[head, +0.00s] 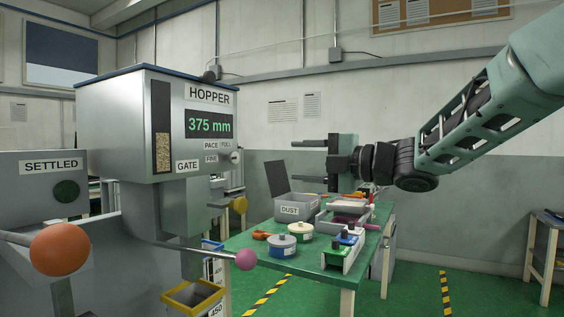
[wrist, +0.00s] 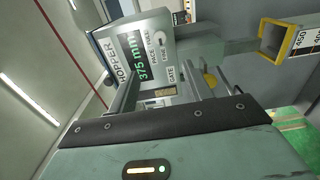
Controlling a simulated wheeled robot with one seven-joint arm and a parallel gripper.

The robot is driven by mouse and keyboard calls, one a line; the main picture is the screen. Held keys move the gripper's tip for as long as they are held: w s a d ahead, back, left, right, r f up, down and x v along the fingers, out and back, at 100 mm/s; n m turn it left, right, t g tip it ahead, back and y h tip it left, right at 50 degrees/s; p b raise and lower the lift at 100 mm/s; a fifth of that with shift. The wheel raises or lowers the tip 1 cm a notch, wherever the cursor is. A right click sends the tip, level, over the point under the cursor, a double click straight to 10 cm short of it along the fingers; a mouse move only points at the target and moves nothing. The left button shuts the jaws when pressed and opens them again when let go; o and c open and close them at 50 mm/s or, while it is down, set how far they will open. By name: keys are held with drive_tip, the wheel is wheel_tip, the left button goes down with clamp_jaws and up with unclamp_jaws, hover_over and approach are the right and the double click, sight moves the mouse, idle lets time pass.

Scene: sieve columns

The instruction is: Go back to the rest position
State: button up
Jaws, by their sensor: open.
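My gripper (head: 315,158) is open and empty. In the head view it is held in the air above the green table, its fingers pointing left toward the grey hopper (head: 198,153). The hopper's display reads 375 mm, and it carries GATE, PACE, FULL and FINE labels. The hopper also shows tilted in the wrist view (wrist: 150,30), beyond my two spread fingers. Nothing is between the fingers. My arm reaches in from the upper right.
A green table (head: 330,272) bears a DUST box (head: 290,208) with its lid up, round tins and a small rack. A pink-knobbed lever (head: 246,260) and an orange-knobbed lever (head: 60,249) stick out at the front. A yellow-rimmed sieve (head: 193,296) is below.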

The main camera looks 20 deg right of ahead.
drive_tip(key=shift+v, duration=0.8)
